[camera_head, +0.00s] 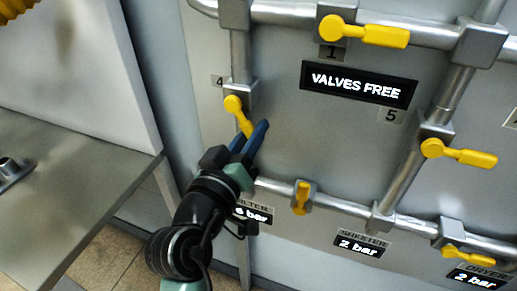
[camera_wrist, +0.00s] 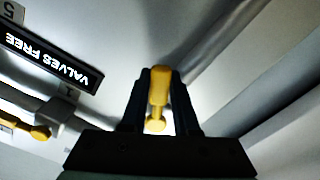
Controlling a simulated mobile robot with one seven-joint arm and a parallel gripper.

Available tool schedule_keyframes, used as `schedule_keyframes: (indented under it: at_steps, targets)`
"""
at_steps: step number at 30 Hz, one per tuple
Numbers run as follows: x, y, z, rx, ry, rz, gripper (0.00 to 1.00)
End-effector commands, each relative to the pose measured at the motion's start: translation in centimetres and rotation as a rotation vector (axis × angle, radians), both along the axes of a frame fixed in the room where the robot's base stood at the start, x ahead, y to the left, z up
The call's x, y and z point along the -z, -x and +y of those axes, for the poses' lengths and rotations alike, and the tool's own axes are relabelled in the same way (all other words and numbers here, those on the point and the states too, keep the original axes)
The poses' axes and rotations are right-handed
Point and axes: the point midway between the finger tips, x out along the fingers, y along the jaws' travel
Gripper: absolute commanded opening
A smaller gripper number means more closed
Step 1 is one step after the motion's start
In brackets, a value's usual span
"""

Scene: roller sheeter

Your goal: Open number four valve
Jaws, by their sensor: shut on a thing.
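The number four valve has a yellow handle (camera_head: 236,108) on the left vertical pipe, just below and right of the "4" label (camera_head: 217,81). The handle points down and slightly right. My gripper (camera_head: 251,135) reaches up from below, and its blue fingers are around the handle's lower end. In the wrist view the yellow handle (camera_wrist: 158,88) stands between the two dark fingers, and my gripper (camera_wrist: 161,75) is shut on it. The finger contact itself is partly hidden in the head view.
A "VALVES FREE" display (camera_head: 359,84) sits on the panel to the right. Other yellow valve handles are at the top (camera_head: 365,33), right (camera_head: 460,153) and bottom (camera_head: 302,197) along the pipes. A grey metal table (camera_head: 75,195) stands at the left.

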Motion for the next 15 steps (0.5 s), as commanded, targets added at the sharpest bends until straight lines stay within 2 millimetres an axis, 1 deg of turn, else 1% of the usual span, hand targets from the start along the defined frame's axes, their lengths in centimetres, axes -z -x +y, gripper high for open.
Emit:
schedule_keyframes:
  at_steps: [1, 9, 15]
  targets:
    - [0.9, -0.1, 0.3, -0.001, -0.043, -0.015, 0.0]
    - [1.3, -0.5, 1.6, -0.002, -0.27, -0.086, 0.0]
    - [1.2, -0.8, 2.4, 0.0, -0.396, -0.127, 0.0]
